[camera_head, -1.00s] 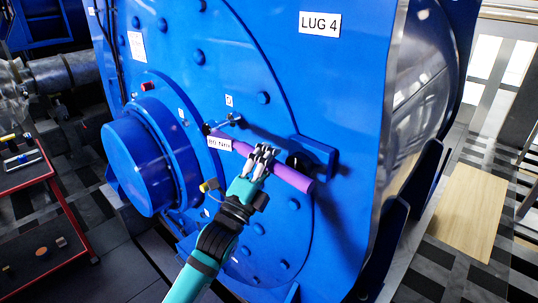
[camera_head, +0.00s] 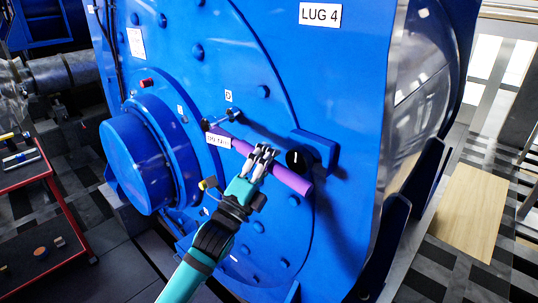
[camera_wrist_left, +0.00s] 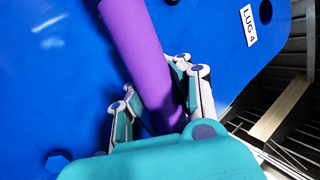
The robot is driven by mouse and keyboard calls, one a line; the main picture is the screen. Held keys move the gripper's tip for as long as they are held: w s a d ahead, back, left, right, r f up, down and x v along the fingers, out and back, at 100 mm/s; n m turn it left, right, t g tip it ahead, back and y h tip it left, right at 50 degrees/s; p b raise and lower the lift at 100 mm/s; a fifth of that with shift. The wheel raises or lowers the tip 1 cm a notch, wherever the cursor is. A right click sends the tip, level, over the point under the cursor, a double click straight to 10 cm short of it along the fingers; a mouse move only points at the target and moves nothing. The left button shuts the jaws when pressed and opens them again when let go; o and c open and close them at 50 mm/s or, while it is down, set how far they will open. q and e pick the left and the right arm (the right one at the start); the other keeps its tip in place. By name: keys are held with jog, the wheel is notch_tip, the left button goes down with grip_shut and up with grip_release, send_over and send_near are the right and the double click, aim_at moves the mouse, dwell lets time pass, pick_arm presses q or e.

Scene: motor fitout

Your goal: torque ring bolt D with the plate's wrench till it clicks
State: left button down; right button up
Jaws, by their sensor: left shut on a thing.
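The purple wrench (camera_head: 289,176) slants across the blue motor face in the head view, its head end up left close to the bolt beside the small D label (camera_head: 228,96). A white tag (camera_head: 218,141) with small lettering sits on the wrench. Whether the wrench head is seated on bolt D (camera_head: 233,114) I cannot tell. My left gripper (camera_head: 262,156) is shut around the purple handle. In the left wrist view the handle (camera_wrist_left: 146,50) runs between the fingers (camera_wrist_left: 160,95). My right gripper is not in view.
A blue bracket with a black round part (camera_head: 298,158) stands out beside the handle. A round blue hub (camera_head: 138,165) juts out at left. A red-edged cart (camera_head: 45,215) with tools stands far left. A LUG 4 label (camera_head: 320,15) is above.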

pick_arm(q)
jog(key=shift+a+f+m+g+h+b, duration=0.1)
jog(key=shift+f+m+g+h+b, duration=0.35)
jog(key=shift+f+m+b, duration=0.3)
jog(key=shift+w+a+f+m+g+h+b, duration=0.15)
jog(key=shift+f+m+g+h+b, duration=0.1)
jog(key=shift+f+m+h+b, duration=0.45)
jog(key=shift+w+a+f+m+g+h+b, duration=0.1)
jog(key=shift+f+m+g+h+b, duration=0.25)
jog(key=shift+m+b, duration=0.5)
jog(key=shift+s, duration=0.1)
jog(key=shift+s+a+p, duration=0.35)
jog(key=shift+s+a, duration=0.75)
jog(key=shift+s, duration=0.3)
jog(key=shift+s+a+p, duration=0.35)
jog(key=shift+s+a, duration=0.7)
jog(key=shift+s, duration=0.3)
